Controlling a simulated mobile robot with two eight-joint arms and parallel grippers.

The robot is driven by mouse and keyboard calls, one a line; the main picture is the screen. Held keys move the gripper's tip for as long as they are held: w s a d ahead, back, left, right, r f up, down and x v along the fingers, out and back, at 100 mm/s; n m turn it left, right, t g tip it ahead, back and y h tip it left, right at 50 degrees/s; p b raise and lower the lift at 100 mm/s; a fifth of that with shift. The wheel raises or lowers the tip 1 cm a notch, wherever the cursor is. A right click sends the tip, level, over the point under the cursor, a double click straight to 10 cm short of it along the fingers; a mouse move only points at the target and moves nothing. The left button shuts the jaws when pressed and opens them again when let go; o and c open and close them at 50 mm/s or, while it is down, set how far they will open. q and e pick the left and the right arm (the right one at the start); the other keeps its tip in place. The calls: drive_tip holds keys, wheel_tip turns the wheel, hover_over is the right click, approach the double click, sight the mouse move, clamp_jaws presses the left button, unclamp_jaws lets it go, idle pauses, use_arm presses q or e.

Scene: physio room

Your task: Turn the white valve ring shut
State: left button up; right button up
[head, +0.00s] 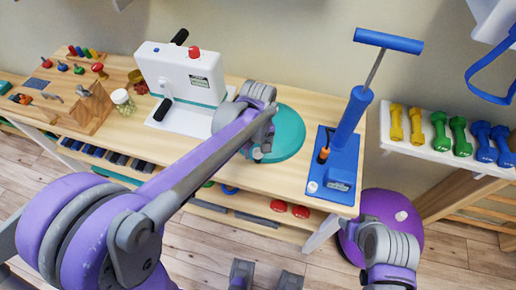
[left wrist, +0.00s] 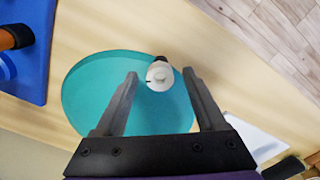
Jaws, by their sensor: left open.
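The white valve ring (left wrist: 159,76) is a small round white piece with a dark stem, at the edge of the teal disc cushion (left wrist: 85,95) in the left wrist view. The cushion (head: 290,135) lies on the wooden table in the head view, partly covered by my left arm. My left gripper (left wrist: 160,73) is open and empty, its fingertips on either side of the ring with gaps showing. Whether it touches the ring or is at its height, I cannot tell. In the head view my arm mostly hides these fingertips and the ring.
A blue hand pump (head: 345,130) stands right of the cushion. A white crank machine (head: 185,75) is to its left. A wooden pegboard (head: 90,105) and a jar (head: 123,101) stand further left. Dumbbells line a white shelf (head: 430,150) at right.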

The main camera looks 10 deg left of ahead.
use_arm(q)
clamp_jaws()
idle(0.3)
drive_tip(key=shift+m, duration=0.3)
drive_tip(key=m, duration=0.8)
drive_tip(key=shift+b, duration=0.35)
drive_tip(key=m, duration=0.4)
drive_tip(key=shift+m, duration=2.3)
